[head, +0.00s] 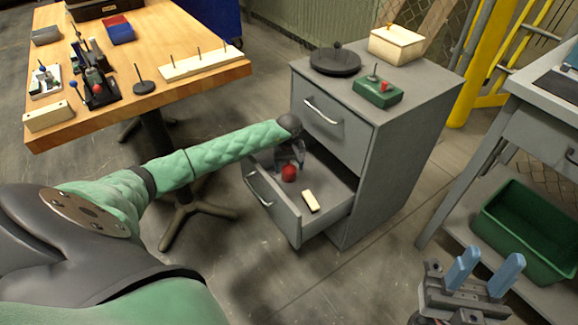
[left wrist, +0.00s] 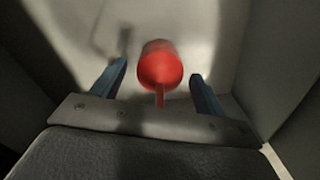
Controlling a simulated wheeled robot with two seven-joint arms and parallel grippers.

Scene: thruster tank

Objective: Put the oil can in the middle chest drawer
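The red oil can (head: 289,173) is inside the pulled-out drawer (head: 272,212) of the grey chest (head: 405,150), below the shut top drawer. In the left wrist view, the oil can (left wrist: 160,66) shows as a round red body with a thin red stem, between the two blue fingers. My left gripper (head: 289,157) is down in the drawer over the can. Its fingers (left wrist: 158,88) are apart, with visible gaps on both sides of the can. My right gripper (head: 486,274) is open and empty at the lower right. Anything below the open drawer is hidden.
A cream block (head: 311,201) lies in the drawer near the can. The chest top holds a dark round plate (head: 335,62), a green control box (head: 377,92) and a cream box (head: 396,44). A wooden table (head: 185,30) stands left; a green bin (head: 530,230) is at right.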

